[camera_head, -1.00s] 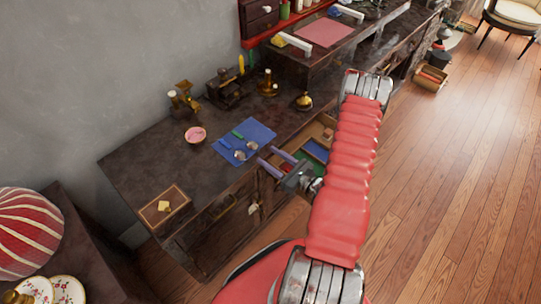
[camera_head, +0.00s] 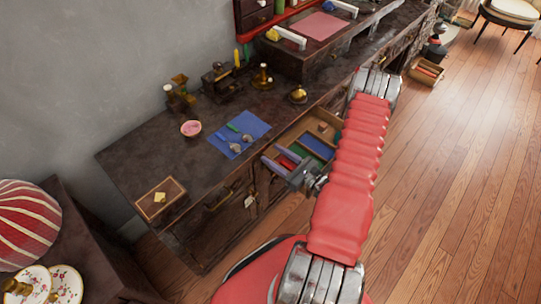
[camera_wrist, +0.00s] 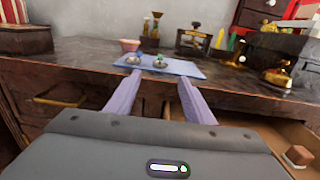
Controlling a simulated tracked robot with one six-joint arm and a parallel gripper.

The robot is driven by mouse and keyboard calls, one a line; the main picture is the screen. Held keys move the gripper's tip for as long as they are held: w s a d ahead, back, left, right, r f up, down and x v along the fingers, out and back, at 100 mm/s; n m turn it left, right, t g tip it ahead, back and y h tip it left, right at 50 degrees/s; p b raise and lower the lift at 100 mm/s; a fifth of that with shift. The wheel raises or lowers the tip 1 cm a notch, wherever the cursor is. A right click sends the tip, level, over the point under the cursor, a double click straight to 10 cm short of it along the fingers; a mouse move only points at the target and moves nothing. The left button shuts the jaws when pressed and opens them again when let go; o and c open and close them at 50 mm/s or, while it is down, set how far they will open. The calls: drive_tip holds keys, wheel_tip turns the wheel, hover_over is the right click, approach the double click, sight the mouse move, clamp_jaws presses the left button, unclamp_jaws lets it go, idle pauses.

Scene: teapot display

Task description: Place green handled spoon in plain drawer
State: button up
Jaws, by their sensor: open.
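The green-handled spoon (camera_head: 232,127) lies on a blue mat (camera_head: 222,147) on the dark counter, beside a blue-handled spoon (camera_head: 234,149). In the wrist view two spoon bowls (camera_wrist: 160,62) show on the mat; their handles are hard to see. The block also shows in the wrist view (camera_wrist: 298,155). My gripper (camera_head: 271,154) is open and empty, apart from the spoons, near the counter's front edge and the drawer.
A pink bowl (camera_head: 191,129), a brass grinder (camera_head: 180,92) and small brass items (camera_head: 298,95) stand on the counter behind and beside the mat. A wooden box (camera_head: 161,200) sits at the counter's near left. The floor (camera_head: 450,180) at right is clear.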

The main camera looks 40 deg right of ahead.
drive_tip(key=w+a+r+n+g+y, duration=0.3)
drive_tip(key=a+r+n+g+y, duration=0.2)
drive_tip(key=a+r+n+y, duration=0.55)
drive_tip(key=s+a+r+n+g+h, duration=0.2)
drive_tip(key=s+a+r+n+g, duration=0.4)
drive_tip(key=a+r+n+g, duration=0.45)
drive_tip(key=s+a+r+n+g+h, duration=0.2)
drive_tip(key=s+a+r+n+h, duration=0.4)
drive_tip(key=s, duration=0.3)
drive_tip(key=s+d+r+n+t+h, duration=0.3)
drive_tip(key=r+n+t+h, duration=0.2)
drive_tip(key=r, duration=0.4)
drive_tip(key=shift+s+d+r+n+t+h, duration=0.3)
drive_tip(key=shift+n+h, duration=0.3)
drive_tip(key=shift+h, duration=0.35)
drive_tip(key=shift+a, duration=0.1)
